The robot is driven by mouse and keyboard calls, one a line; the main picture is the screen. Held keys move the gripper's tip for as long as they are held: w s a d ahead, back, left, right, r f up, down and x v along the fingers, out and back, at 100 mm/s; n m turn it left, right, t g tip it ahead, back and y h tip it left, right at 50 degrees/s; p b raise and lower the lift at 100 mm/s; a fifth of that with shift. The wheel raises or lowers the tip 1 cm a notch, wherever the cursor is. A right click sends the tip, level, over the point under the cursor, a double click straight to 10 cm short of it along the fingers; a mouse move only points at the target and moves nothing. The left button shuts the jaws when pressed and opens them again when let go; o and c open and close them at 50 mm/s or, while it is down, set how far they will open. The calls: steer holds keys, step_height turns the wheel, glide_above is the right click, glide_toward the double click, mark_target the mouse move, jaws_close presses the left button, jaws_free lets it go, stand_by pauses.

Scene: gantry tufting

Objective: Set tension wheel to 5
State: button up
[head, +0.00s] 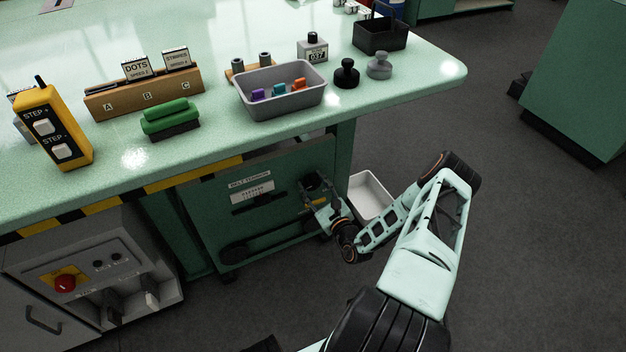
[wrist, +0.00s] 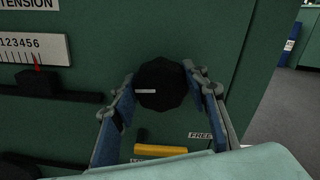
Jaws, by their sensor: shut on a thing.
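The tension wheel is a black faceted knob (wrist: 162,84) on the green panel (head: 262,205) under the table. My gripper (wrist: 160,90) is around it, with a blue-padded finger on each side, shut on the wheel. In the head view my gripper (head: 316,190) is at the panel's right part and mostly hides the wheel. Left of the wheel is a white number scale (wrist: 35,48) with digits up to 6 in view. A red pointer (wrist: 37,61) stands below the right end of the digits; its exact reading is hard to tell.
A yellow bar (wrist: 160,150) and a FREE label (wrist: 200,135) are below the wheel. A white bin (head: 370,196) stands on the floor right of the panel. The table edge with yellow-black stripes (head: 160,184) overhangs. A red button (head: 65,283) is on the left cabinet.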

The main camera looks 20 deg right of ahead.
mark_target(307, 154)
steer(key=shift+n+p, duration=0.65)
steer(key=shift+n, duration=0.65)
steer(key=o, duration=1.2)
steer(key=shift+c, duration=0.2)
step_height(307, 154, up, 10)
